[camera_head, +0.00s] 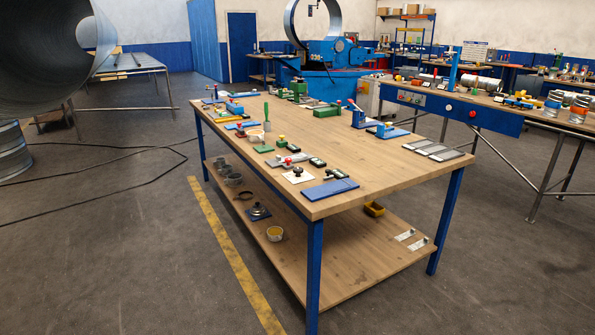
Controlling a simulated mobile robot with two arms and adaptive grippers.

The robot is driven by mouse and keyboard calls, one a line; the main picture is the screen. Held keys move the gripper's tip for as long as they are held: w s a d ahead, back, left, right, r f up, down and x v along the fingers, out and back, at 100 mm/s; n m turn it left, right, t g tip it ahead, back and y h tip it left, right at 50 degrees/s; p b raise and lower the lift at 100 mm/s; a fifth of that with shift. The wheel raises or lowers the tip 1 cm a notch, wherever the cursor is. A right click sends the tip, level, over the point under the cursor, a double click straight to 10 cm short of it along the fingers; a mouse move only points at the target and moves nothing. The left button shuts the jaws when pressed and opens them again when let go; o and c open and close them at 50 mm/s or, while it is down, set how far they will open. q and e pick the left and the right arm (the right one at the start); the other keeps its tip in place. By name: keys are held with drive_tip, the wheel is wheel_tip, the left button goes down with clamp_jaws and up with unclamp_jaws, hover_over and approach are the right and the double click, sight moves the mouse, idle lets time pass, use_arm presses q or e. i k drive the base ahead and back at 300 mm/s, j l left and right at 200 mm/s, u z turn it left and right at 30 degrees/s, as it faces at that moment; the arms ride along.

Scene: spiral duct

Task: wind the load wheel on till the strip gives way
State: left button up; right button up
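Neither of my grippers shows in this view. I cannot pick out the load wheel or the strip for certain at this distance. A wooden workbench (385,165) with blue legs fills the middle and carries several small devices. A white plate with a black knob (297,174) lies near its front left edge. A grey device with a red knob (287,160) is just behind it. A blue device with an upright post and red-tipped lever (360,118) stands near the bench's right side. Several flat grey plates (438,150) lie at the right edge.
A blue flat block (330,188) lies at the bench's near corner. A second bench (480,105) stands at right, a large metal duct (50,55) at left. Cables (100,160) cross the left floor; the right foreground is clear.

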sight(298, 170)
drive_tip(key=i+l+u, duration=0.15)
drive_tip(key=i+l, duration=0.5)
drive_tip(key=l, duration=0.15)
